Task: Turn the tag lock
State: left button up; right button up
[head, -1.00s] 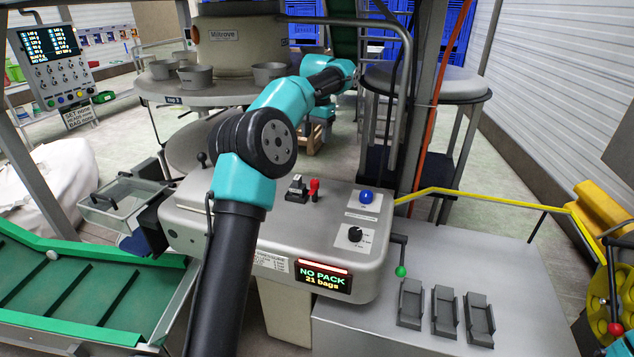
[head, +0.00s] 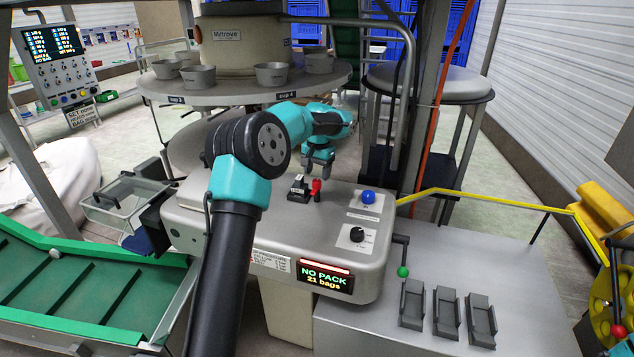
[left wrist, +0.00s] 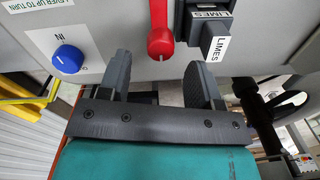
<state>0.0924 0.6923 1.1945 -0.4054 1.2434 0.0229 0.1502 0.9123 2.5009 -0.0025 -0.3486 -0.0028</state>
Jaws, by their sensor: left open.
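A red lever (head: 316,187) stands on the grey machine's top, beside a dark block with a white label (head: 298,187). In the left wrist view the red lever (left wrist: 160,38) has a rounded end, and the block (left wrist: 214,42) is marked LIMES. I take the red lever to be the tag lock. My left gripper (head: 318,163) is just behind and above the lever. In the left wrist view its open fingers (left wrist: 160,80) lie on either side of the lever's line, with nothing between them and a gap to the lever end. My right gripper is out of view.
A blue knob (head: 367,197) and a black dial (head: 356,234) sit right of the lever. A display (head: 325,277) reads NO PACK, 21 bags. Behind stands a round table (head: 225,88) with metal cups. A yellow rail (head: 480,195) runs to the right.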

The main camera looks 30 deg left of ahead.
aim_at(317, 181)
pick_arm(q)
jog(key=shift+f, duration=2.1)
jog(key=c, duration=0.9)
